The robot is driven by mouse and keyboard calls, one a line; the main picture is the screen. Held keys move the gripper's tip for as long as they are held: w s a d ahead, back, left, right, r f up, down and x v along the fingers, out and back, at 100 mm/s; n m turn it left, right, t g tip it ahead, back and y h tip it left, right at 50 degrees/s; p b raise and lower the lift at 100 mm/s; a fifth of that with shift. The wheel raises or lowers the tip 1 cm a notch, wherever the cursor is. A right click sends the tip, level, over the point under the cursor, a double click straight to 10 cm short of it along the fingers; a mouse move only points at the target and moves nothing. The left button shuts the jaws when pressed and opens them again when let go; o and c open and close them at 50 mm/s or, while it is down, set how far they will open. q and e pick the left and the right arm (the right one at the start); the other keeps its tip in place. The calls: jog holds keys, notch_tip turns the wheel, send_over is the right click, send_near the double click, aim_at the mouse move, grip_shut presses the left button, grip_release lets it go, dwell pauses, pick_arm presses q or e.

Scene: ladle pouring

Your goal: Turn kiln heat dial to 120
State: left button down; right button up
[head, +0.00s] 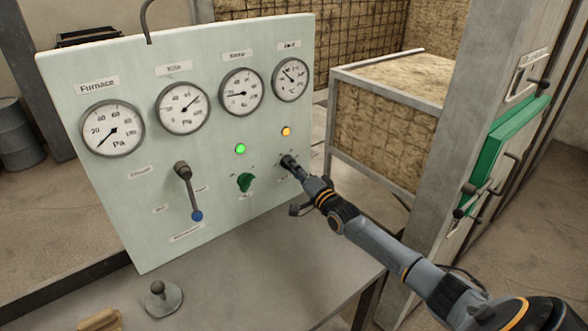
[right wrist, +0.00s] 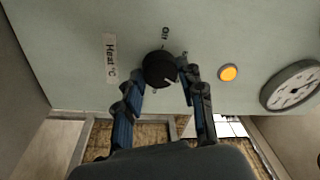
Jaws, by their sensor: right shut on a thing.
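The heat dial (right wrist: 158,68) is a round black knob with a pale pointer mark, on the pale green panel (head: 90,215). A "Heat °C" label (right wrist: 110,60) is beside it in the right wrist view. My right gripper (right wrist: 163,80) has its two fingers at opposite sides of the knob and is shut on it. In the head view my right gripper (head: 291,163) reaches the panel's lower right and largely hides the dial. The scale numbers are too small to read. My left gripper is not in view.
Above the dial are an amber lamp (head: 286,131) and a gauge (head: 291,79). A green knob (head: 245,182), a green lamp (head: 240,149) and a lever with a blue tip (head: 196,215) are to its left. The grey table (head: 290,255) below is mostly clear.

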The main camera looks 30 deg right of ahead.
jog(key=shift+f, duration=0.1)
jog(key=o, duration=1.2)
jog(key=shift+s, duration=0.15)
jog(key=s, duration=0.7)
jog(key=s+f, duration=0.1)
jog(key=s, duration=0.3)
jog(key=shift+s+d+f, duration=0.1)
jog(key=shift+s, duration=0.25)
